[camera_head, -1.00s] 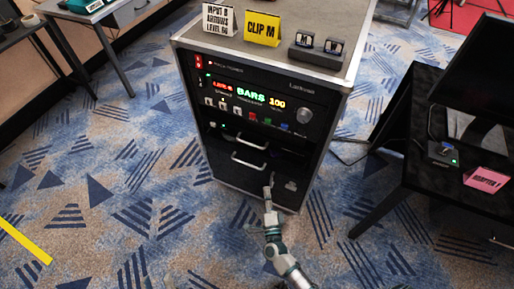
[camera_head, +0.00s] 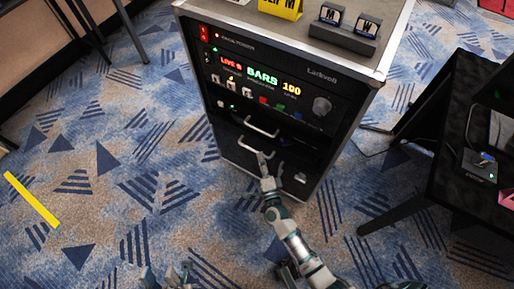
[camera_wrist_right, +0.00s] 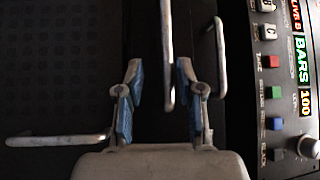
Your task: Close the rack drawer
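The rack (camera_head: 285,60) is a dark-fronted cabinet with a grey top and metal edges. Two pale bar handles show low on its front, the upper handle (camera_head: 262,131) and a lower one partly covered by my right gripper (camera_head: 265,158). How far any drawer stands out is hard to tell. In the right wrist view my right gripper (camera_wrist_right: 157,95) is open, its blue-padded fingers apart. One bar handle (camera_wrist_right: 168,50) shows between them; contact is unclear. Another handle (camera_wrist_right: 219,55) is to the right. My left gripper (camera_head: 165,277) is partly cut off at the bottom edge.
A black table (camera_head: 450,135) stands at right with a small device (camera_head: 478,163) on it. A yellow sign (camera_head: 282,8) and a two-button box (camera_head: 345,30) sit on the rack. Patterned carpet is free at left, with a yellow strip (camera_head: 32,200).

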